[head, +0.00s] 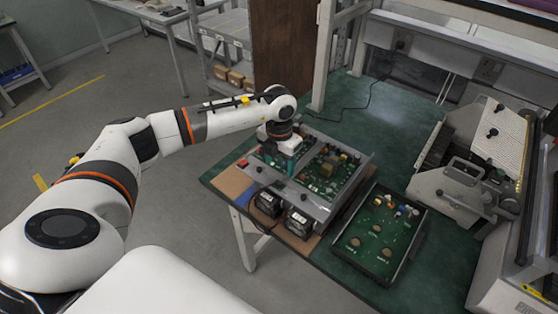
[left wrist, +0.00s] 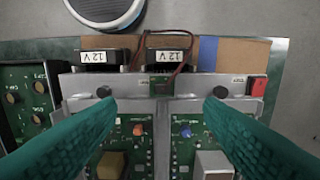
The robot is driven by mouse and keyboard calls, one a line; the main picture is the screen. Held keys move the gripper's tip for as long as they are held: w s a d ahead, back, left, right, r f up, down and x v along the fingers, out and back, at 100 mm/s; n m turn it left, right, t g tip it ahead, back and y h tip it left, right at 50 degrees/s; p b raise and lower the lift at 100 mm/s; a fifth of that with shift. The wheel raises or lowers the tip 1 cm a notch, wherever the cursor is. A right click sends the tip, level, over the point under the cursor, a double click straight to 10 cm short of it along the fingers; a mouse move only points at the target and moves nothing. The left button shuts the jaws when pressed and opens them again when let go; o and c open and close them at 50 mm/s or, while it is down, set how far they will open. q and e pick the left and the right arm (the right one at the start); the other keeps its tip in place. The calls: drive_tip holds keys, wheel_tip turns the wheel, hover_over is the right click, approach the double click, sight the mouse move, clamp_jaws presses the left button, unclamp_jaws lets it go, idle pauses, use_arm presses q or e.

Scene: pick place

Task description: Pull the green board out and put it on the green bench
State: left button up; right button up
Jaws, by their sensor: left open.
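A grey metal chassis (head: 318,207) lies on the green bench (head: 427,255), with green circuit boards set in it side by side. The right board (head: 330,168) shows clearly in the head view; my left gripper partly covers the other. In the left wrist view the two boards, the left one (left wrist: 130,140) and the right one (left wrist: 188,130), sit either side of a metal divider. My left gripper (head: 280,162) is above the chassis, its teal fingers (left wrist: 162,95) wide apart with nothing between them. My right gripper is out of view.
Two black 12V units (head: 268,204) stand at the chassis's front. A separate green board in a dark tray (head: 358,256) lies to the right. A grey machine (head: 462,180) stands farther right. Some bare bench lies between tray and machine.

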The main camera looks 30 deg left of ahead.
sight(279, 182)
use_arm(q)
drive_tip(key=shift+a, duration=0.2)
wheel_tip(279, 182, down, 9)
drive_tip(key=b, duration=0.6)
drive_tip(key=shift+d+f+b, duration=0.1)
drive_tip(key=shift+f+b, duration=0.05)
drive_tip(key=shift+b, duration=0.2)
drive_tip(key=shift+s, duration=0.1)
drive_tip(key=c, duration=1.3)
drive_tip(key=shift+r, duration=0.25)
drive_tip(key=shift+r+p, duration=1.1)
drive_tip(key=shift+r, duration=0.3)
